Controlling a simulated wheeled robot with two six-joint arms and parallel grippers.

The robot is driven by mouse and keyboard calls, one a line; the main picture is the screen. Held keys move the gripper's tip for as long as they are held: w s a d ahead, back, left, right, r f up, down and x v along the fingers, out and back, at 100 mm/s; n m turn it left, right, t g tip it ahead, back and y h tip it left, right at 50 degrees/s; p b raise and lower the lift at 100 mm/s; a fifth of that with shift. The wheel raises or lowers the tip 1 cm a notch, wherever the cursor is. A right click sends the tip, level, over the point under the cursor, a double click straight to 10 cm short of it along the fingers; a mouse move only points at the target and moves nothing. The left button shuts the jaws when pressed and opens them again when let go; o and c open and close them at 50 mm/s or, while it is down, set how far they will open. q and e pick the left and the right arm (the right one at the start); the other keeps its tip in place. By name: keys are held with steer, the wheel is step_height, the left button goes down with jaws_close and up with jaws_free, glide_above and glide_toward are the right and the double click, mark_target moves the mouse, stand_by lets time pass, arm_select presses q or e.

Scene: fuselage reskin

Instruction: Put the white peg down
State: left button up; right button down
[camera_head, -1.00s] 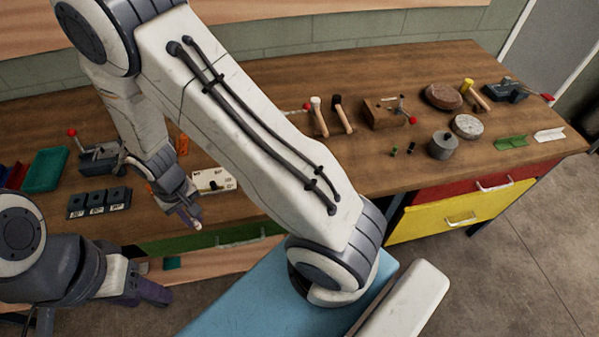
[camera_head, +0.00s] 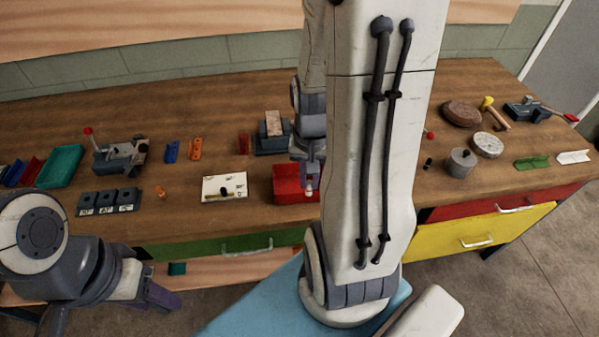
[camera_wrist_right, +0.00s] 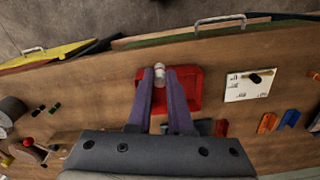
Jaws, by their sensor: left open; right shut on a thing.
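The white peg (camera_wrist_right: 160,73) is between the fingertips of my right gripper (camera_wrist_right: 160,76) in the right wrist view. My right gripper is shut on it above a red tray (camera_wrist_right: 193,106). In the head view the right gripper (camera_head: 310,180) is over the right part of the red tray (camera_head: 286,178), with the peg small and pale at its tip. I cannot tell how high the peg is above the tray floor. My left gripper (camera_head: 158,297) is open and empty, in front of the bench at lower left.
A white board (camera_head: 224,188) with a dark peg lies left of the red tray. Dark labelled blocks (camera_head: 109,200), a teal tray (camera_head: 62,166) and a vise (camera_head: 120,155) stand further left. A grey cylinder (camera_head: 461,162) and a yellow-headed mallet (camera_head: 494,111) are at right.

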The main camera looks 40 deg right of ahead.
steer(key=shift+w+d+f+p, duration=0.8)
steer(key=shift+w+f, duration=0.7)
steer(key=shift+f, duration=0.2)
steer(key=shift+w+d+f+p, duration=0.8)
steer(key=shift+w+f, duration=0.7)
steer(key=shift+f, duration=0.15)
steer(key=shift+w+d+f+p, duration=0.8)
steer(key=shift+w+f, duration=0.7)
steer(key=shift+f, duration=0.2)
arm_select(q)
step_height(320, 180, up, 6)
arm_select(e)
steer(key=shift+f, duration=0.1)
steer(key=shift+f, duration=0.1)
steer(key=shift+f+b, duration=0.15)
steer(key=shift+b, duration=0.15)
steer(key=c, duration=0.8)
jaws_free()
steer(key=shift+c, duration=0.2)
